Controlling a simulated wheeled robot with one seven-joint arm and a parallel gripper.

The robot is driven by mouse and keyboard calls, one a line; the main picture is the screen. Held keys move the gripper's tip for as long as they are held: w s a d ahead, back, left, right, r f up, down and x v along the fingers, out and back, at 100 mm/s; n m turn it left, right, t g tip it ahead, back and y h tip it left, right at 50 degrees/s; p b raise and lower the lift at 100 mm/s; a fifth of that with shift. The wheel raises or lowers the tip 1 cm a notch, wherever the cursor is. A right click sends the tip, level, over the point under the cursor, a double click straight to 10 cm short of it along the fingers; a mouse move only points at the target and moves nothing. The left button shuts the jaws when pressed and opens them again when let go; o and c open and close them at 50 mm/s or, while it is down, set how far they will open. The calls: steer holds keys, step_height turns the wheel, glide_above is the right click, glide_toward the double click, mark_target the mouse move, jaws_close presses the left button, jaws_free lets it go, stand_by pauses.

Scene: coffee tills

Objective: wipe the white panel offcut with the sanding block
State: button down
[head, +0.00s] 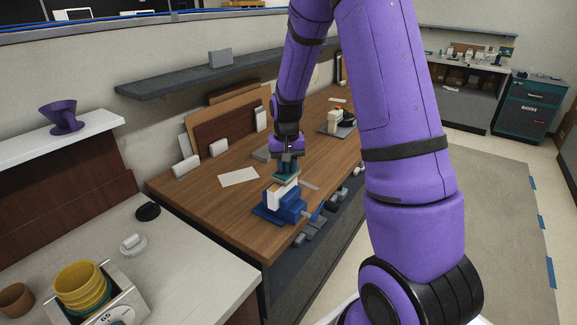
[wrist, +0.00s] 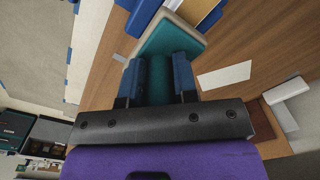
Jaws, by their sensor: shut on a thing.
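My gripper (head: 287,158) is shut on the teal sanding block (head: 287,173) above the bench. In the wrist view, the sanding block (wrist: 172,38) sits between the two blue fingers of my gripper (wrist: 157,72). The white panel offcut (head: 276,194) stands in the jaws of a blue vise (head: 283,210) on the bench. The block is right over its top; I cannot tell whether they touch. In the wrist view, part of the offcut (wrist: 177,4) shows just beyond the block, and the rest is hidden.
The wooden bench (head: 215,208) has a flat white sheet (head: 238,177) left of the vise. Panels (head: 216,143) and small white blocks (head: 186,166) stand along the wall. A grey shelf (head: 175,76) overhangs the back. A counter with yellow cups (head: 80,284) is at lower left.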

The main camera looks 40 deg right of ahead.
steer(key=shift+r, duration=3.95)
